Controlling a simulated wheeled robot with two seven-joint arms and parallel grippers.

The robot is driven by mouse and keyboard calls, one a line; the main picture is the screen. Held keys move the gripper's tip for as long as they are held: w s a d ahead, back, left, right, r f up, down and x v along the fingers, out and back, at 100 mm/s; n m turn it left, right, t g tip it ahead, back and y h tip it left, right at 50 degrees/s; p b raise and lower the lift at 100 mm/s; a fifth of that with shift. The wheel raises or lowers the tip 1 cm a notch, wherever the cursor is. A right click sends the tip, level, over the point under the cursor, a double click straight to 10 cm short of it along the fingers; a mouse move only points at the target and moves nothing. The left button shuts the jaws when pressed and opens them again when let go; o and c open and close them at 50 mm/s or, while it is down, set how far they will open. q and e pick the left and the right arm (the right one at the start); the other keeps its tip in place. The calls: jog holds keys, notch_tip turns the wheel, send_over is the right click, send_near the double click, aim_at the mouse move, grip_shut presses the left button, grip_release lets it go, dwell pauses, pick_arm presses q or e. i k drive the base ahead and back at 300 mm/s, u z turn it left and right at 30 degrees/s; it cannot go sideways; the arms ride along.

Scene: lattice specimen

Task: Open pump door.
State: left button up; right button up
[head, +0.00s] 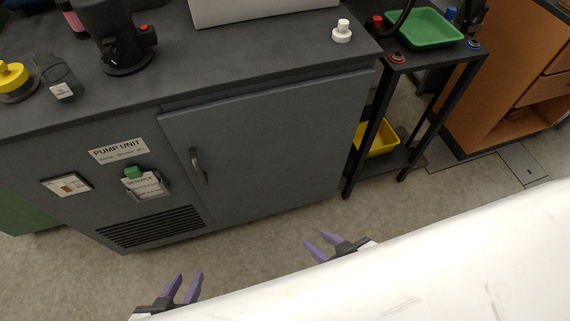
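The pump door (275,145) is a grey panel on the front of the pump unit cabinet, right of the "PUMP UNIT" label (119,150). It looks closed. Its dark vertical handle (198,167) is near the door's left edge. My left gripper (187,287) has its purple fingers apart and empty, below the cabinet's vent and short of the handle. My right gripper (318,244) also has its purple fingers apart and empty, below and right of the door. Neither gripper touches the door or the handle.
The cabinet's dark top (250,65) holds a black device (122,40), a yellow-capped item (13,78) and a small white knobbed piece (342,31). A black stand (436,63) with a green tray (425,28) and a yellow bin (378,139) is at right. The floor before the door is clear.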

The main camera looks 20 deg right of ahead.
aim_at(247, 155)
jog(key=u, duration=0.05)
jog(key=k, duration=1.15)
jog(key=z, duration=0.9)
jog(key=i, duration=0.95)
jog(key=u, duration=0.4)
